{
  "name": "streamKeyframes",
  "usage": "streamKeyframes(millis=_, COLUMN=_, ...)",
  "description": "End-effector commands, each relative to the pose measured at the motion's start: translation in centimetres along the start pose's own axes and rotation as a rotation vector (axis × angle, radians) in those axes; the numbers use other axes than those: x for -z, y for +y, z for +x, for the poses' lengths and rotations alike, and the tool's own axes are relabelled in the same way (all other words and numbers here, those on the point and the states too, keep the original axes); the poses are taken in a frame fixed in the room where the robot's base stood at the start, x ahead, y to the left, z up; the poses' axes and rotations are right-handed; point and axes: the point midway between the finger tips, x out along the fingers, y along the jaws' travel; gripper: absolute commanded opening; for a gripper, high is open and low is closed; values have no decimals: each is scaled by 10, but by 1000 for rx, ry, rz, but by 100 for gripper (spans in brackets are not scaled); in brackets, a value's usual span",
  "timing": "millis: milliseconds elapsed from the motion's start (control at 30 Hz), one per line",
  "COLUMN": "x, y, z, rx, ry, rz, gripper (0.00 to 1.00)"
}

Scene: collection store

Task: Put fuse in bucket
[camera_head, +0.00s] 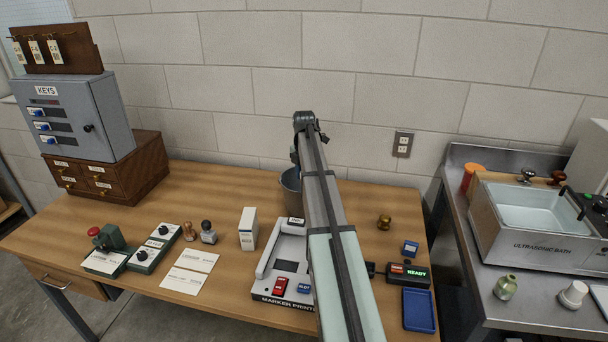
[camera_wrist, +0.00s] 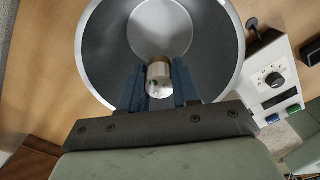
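The bucket (camera_head: 289,183) is grey and stands at the back of the wooden table, partly hidden behind my arm. In the wrist view the open bucket (camera_wrist: 98,55) fills the upper middle, with its pale rim and round floor showing. My gripper (camera_wrist: 159,82) points down over the bucket's mouth. Its two dark blue fingers are closed on the fuse (camera_wrist: 159,80), a small cylinder with a tan metallic side and a pale end face. The fuse appears against the inside of the bucket; its exact height relative to the rim is unclear. The head view hides the fuse and fingertips.
A brass knob-like item (camera_head: 384,221) stands to the right. The block wall (camera_head: 250,90) is close behind.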

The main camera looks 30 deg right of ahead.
Motion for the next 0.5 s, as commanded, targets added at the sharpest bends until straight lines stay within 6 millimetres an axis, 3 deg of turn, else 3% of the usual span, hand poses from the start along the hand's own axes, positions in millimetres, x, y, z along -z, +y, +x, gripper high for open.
streamKeyframes(millis=300, x=0, y=0, z=0, rx=0, ry=0, rz=0, gripper=60)
streamKeyframes(millis=500, x=0, y=0, z=0, rx=0, ry=0, rz=0, gripper=60)
